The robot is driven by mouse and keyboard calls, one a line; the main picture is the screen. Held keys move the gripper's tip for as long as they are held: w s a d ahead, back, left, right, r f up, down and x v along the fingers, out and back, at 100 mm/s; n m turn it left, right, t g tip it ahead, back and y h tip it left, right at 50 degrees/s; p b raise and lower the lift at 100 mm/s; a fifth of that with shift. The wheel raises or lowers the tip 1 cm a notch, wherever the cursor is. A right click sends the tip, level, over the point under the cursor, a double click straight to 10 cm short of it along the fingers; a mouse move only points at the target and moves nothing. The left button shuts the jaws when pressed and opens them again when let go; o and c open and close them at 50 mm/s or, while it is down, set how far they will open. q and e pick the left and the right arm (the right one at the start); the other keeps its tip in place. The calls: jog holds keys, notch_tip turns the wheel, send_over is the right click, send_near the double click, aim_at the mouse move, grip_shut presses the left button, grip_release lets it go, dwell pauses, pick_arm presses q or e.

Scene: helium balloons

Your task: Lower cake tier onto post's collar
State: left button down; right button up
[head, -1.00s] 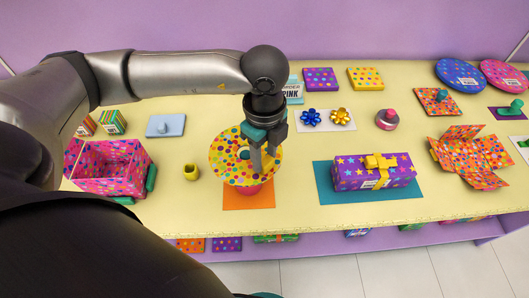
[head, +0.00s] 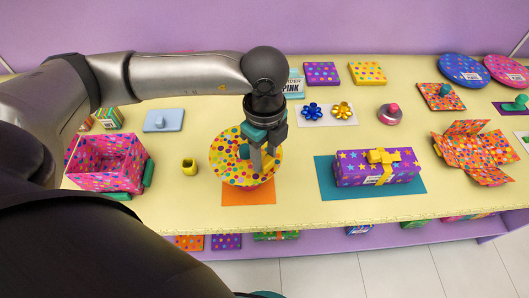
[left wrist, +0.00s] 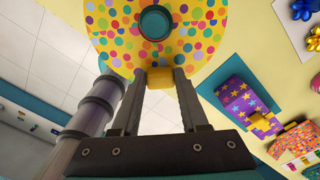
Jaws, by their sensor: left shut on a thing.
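The cake tier (head: 229,166) is a round yellow disc with many-coloured dots. It is above an orange mat (head: 236,198), and a strip of pink shows under its front edge. My left gripper (head: 262,166) is shut on a yellow block (left wrist: 166,78) at the tier's edge; the tier (left wrist: 205,38) fills the top of the left wrist view. A teal round piece (left wrist: 155,22) is at the tier's middle. The tier hides the post and its collar, so I cannot tell whether they touch. My right gripper is not in view.
A purple gift box (head: 355,172) on a teal mat (head: 328,188) stands to the right. A small yellow cup (head: 189,167) and a dotted pink open box (head: 100,180) stand to the left. Bows (head: 313,109) lie behind. Bare table lies around the orange mat.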

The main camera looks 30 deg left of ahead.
pick_arm(q)
jog(key=shift+f+b, duration=2.2)
jog(key=shift+f, duration=0.45)
jog(key=shift+c, duration=1.7)
grip_release()
jog(key=shift+r, duration=0.1)
notch_tip(320, 180, up, 15)
jog(key=p, duration=0.1)
